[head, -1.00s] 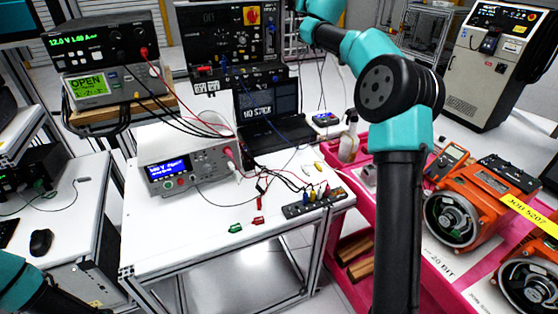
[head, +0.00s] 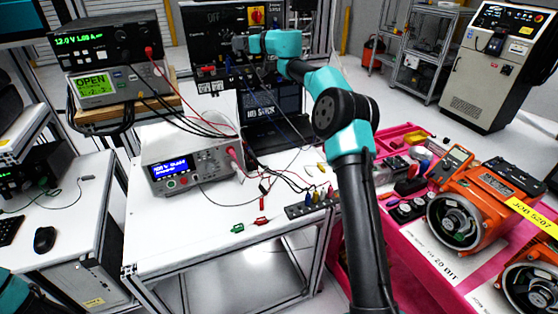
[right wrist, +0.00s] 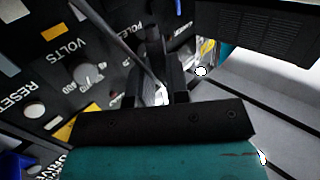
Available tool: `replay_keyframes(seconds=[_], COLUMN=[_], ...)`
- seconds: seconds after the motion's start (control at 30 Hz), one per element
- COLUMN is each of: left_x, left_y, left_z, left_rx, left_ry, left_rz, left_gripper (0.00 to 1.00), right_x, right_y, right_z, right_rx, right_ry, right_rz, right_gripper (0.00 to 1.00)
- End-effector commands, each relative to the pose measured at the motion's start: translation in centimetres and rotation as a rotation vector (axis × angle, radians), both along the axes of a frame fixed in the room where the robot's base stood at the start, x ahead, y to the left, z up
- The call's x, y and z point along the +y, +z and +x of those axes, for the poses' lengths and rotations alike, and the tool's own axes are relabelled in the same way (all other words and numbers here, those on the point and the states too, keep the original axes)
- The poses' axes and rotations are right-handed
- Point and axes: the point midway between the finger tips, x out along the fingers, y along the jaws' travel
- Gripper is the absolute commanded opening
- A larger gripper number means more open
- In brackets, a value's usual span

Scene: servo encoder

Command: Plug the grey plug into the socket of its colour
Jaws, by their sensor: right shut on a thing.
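My right gripper (head: 242,44) is at the front of the black panel (head: 205,22) at the back. In the right wrist view the right gripper (right wrist: 156,92) has its dark fingers shut on a small grey piece (right wrist: 160,94), most likely the grey plug; it is mostly hidden between the fingers. A dark cable (right wrist: 115,38) passes beside it. The panel's face (right wrist: 50,65), with its printed labels, is close in front of the fingers. I cannot tell whether the plug touches a socket, and the grey socket cannot be made out. My left gripper is out of view.
A blue plug (head: 228,64) and red parts (head: 208,71) are on the panel's lower front, with cables hanging below. A laptop (head: 272,115) stands under the panel. A bench meter (head: 185,165) and a strip of coloured plugs (head: 312,205) are on the white table (head: 200,235).

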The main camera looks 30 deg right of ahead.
Motion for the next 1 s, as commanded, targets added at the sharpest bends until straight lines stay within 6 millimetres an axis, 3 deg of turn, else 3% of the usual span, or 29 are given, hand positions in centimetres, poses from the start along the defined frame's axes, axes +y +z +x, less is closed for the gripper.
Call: replay_keyframes(seconds=[0.47,1.0], left_x=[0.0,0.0], left_y=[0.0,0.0], left_z=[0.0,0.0], left_rx=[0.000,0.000], left_ry=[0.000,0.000], left_rz=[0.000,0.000], left_gripper=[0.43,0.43], right_x=[0.0,-0.1], right_y=[-0.4,-4.1], right_z=[0.0,0.0], right_rx=[-0.001,0.000], right_ry=[-0.001,-0.003], right_rz=[0.001,0.002], right_gripper=[0.00,0.00])
